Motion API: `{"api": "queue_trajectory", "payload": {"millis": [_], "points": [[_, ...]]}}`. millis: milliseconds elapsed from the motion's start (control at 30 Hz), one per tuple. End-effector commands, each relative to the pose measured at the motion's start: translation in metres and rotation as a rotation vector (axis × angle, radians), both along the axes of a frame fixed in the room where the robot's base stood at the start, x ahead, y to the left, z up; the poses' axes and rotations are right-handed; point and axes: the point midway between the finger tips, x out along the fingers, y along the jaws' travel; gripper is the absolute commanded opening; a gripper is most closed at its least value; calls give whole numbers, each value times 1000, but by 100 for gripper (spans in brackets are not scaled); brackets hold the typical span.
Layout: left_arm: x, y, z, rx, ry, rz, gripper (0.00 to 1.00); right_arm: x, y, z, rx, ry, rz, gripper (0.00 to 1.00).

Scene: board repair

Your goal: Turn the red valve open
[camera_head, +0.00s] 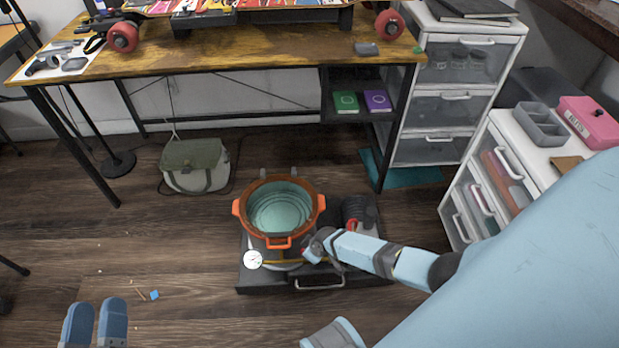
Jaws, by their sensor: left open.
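A round pot (280,210) with an orange rim and teal inside stands on a dark base unit on the floor. A white dial gauge (253,259) sits at its front left. A small red part (308,256), perhaps the red valve, shows at the pot's front right, partly hidden. My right gripper (316,246) is right beside it; I cannot tell whether it touches it or how its fingers stand. Another small red part (352,224) shows by a dark cylinder on the right of the base. My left gripper (94,322) is low at the left, open and empty, far from the pot.
A wooden desk (230,60) with a skateboard (250,14) on top stands behind. A grey-green bag (195,166) lies on the floor left of the pot. White drawer units (449,100) stand at the right. The floor at the left front is mostly clear.

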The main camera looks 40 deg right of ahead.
Motion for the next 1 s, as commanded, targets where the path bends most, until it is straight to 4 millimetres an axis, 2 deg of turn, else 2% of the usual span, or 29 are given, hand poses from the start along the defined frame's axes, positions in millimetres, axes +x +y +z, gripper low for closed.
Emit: {"api": "queue_trajectory", "payload": {"millis": [100,300,500,733,1000], "points": [[-3,-5,7,-48,-67,-21,43,1,-2,-5,-1,-2,111,0],[0,-7,-27,0,36,-43,43,2,-2,-5,-1,-2,292,0],[2,-9,-54,40,115,-68,43,2,-2,-4,-1,-2,444,0],[1,-11,-74,72,177,-89,43,2,-1,-3,0,-2,561,0],[1,-12,-83,89,208,-100,43,2,-1,-1,0,-1,622,0]]}}
